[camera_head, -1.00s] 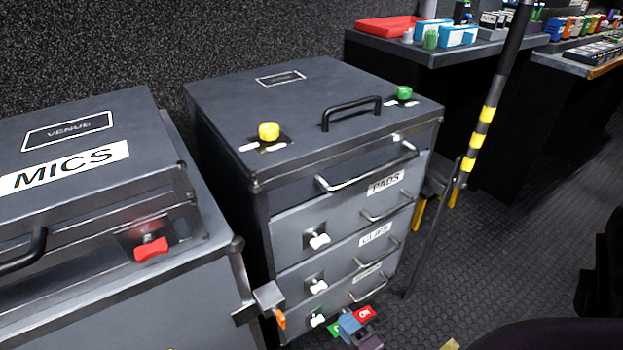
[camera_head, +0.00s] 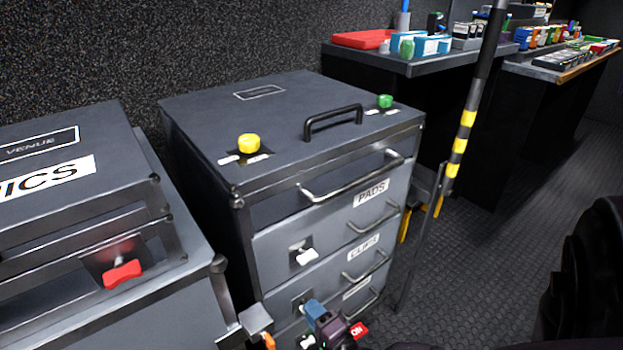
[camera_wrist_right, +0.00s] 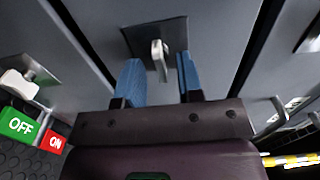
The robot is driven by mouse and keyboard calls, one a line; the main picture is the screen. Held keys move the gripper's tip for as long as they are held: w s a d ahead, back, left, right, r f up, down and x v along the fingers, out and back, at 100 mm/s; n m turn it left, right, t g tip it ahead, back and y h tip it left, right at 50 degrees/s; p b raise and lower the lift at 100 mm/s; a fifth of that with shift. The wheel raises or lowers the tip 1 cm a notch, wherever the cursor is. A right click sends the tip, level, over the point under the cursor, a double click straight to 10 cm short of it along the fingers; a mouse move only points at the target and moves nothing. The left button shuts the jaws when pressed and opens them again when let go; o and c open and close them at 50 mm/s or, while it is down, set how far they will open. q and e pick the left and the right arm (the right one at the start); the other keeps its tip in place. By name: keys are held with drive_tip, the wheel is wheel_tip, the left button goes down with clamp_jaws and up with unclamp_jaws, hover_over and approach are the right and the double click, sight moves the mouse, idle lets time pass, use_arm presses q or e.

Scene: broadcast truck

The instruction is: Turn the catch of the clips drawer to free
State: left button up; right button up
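The grey drawer cabinet (camera_head: 285,110) stands in the middle of the head view. Its clips drawer, labelled CLIPS (camera_head: 363,247), is shut below the pads drawer, labelled PADS (camera_head: 371,193). My right gripper (camera_head: 314,309) is at the clips drawer's front, over its dark catch plate, and mostly hides the catch. In the right wrist view the white catch (camera_wrist_right: 160,60) stands between the two blue fingertips of my right gripper (camera_wrist_right: 158,78), with a gap on each side. The fingers are open. Contact with the catch does not show.
The pads drawer's white catch (camera_head: 306,257) is above my right gripper. A lower white catch (camera_wrist_right: 18,85) is near green OFF (camera_wrist_right: 17,124) and red ON blocks. The MICS case (camera_head: 60,225), with a red catch (camera_head: 122,273), stands left. A striped pole (camera_head: 461,140) stands right.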

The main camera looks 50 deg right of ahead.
use_arm(q)
drive_tip(key=shift+r, duration=0.1)
use_arm(e)
drive_tip(key=shift+w, duration=0.2)
clamp_jaws()
use_arm(q)
drive_tip(key=g+p, duration=0.1)
drive_tip(key=p, duration=0.1)
drive_tip(key=d+g+p, duration=0.1)
drive_tip(key=p, duration=0.1)
drive_tip(key=shift+s+f+m+p, duration=0.1)
drive_tip(key=shift+f+m+p, duration=0.1)
drive_tip(key=shift+m+p, duration=0.2)
use_arm(e)
drive_tip(key=n, duration=1.6)
drive_tip(key=shift+n, duration=0.4)
